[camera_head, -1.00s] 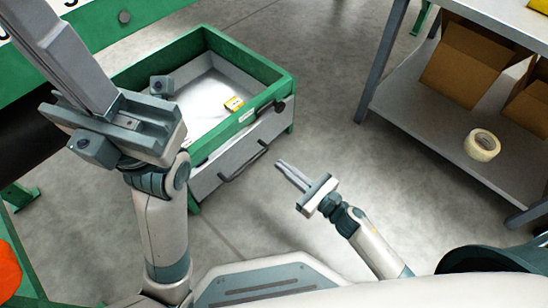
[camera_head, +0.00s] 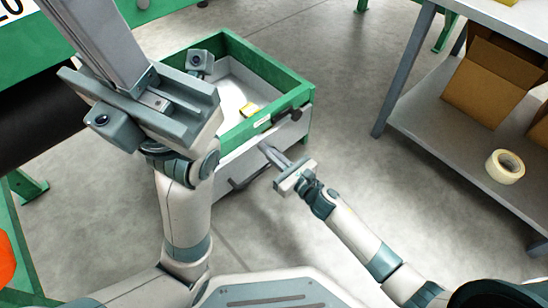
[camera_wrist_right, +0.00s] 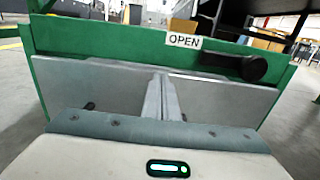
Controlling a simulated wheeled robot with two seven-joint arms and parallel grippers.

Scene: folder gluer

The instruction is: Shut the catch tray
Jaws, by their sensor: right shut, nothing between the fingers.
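In the right wrist view the grey front (camera_wrist_right: 100,80) fills the middle, under the green rim. My right gripper (camera_head: 266,148) is shut and empty, its fingertips close to the grey front near the handle's right end; I cannot tell whether they touch. The fingers (camera_wrist_right: 163,82) point at the front in the wrist view. My left gripper (camera_head: 95,30) is raised at the upper left, partly cut off, and hides the tray's left part.
A black lever (camera_wrist_right: 235,66) sits beside an OPEN label (camera_wrist_right: 184,41) on the rim. A grey shelf table (camera_head: 440,130) with cartons (camera_head: 490,85) and a tape roll (camera_head: 505,167) stands right. Floor between is clear.

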